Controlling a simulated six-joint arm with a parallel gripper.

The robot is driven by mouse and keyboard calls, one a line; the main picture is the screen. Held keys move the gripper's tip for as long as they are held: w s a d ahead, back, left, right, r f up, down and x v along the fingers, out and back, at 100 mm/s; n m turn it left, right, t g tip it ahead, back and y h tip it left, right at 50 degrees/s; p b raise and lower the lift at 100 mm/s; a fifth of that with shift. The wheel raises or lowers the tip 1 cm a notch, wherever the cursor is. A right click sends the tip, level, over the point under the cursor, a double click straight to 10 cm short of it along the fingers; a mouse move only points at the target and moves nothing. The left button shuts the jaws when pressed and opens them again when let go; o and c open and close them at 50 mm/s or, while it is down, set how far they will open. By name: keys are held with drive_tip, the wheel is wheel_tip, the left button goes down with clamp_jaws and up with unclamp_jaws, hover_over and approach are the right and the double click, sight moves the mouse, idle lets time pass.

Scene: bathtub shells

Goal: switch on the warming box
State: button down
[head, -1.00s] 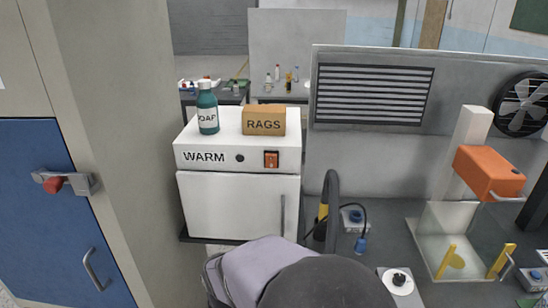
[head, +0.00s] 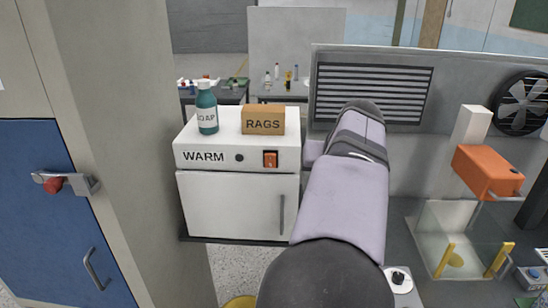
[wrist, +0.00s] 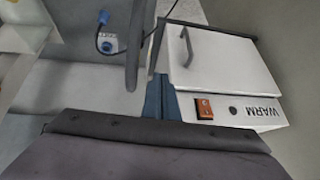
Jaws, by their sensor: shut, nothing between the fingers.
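The warming box (head: 234,206) is a white cabinet marked WARM, with its door shut. An orange rocker switch (head: 270,159) sits at the right of its top panel, beside a dark round knob (head: 239,158). The wrist view shows the box upside down, with the switch (wrist: 204,109) right of my gripper (wrist: 159,85). The gripper's blue fingers are shut and empty, and appear beside the box's switch-side edge, apart from the switch. In the head view my arm hides the fingers. I cannot tell the switch's position.
A green soap bottle (head: 207,107) and a RAGS box (head: 263,119) stand on the warming box. An orange device (head: 488,172) stands at the right. A wall column (head: 125,130) rises at the left.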

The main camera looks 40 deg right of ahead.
sight(274, 156)
drive_tip(key=w+a+r+n+t+y, duration=0.2)
drive_tip(key=a+r+n, duration=0.5)
drive_tip(key=n, duration=0.9)
drive_tip(key=shift+w+r+y, duration=0.4)
drive_tip(key=shift+w+r, duration=0.3)
drive_tip(key=shift+r, duration=0.6)
drive_tip(key=p+x, duration=0.2)
drive_tip(key=x, duration=0.1)
drive_tip(key=w+d+p+x, duration=0.1)
drive_tip(key=x, duration=0.3)
drive_tip(key=r+p+x, duration=0.1)
drive_tip(key=p+x, duration=0.1)
drive_tip(key=x, duration=0.1)
drive_tip(key=shift+w+d+f+p, duration=0.2)
drive_tip(key=shift+w+d+p, duration=0.1)
drive_tip(key=shift+w, duration=0.05)
drive_tip(key=shift+w+d+p, duration=0.45)
drive_tip(key=shift+w+d, duration=0.05)
drive_tip(key=shift+d, duration=0.1)
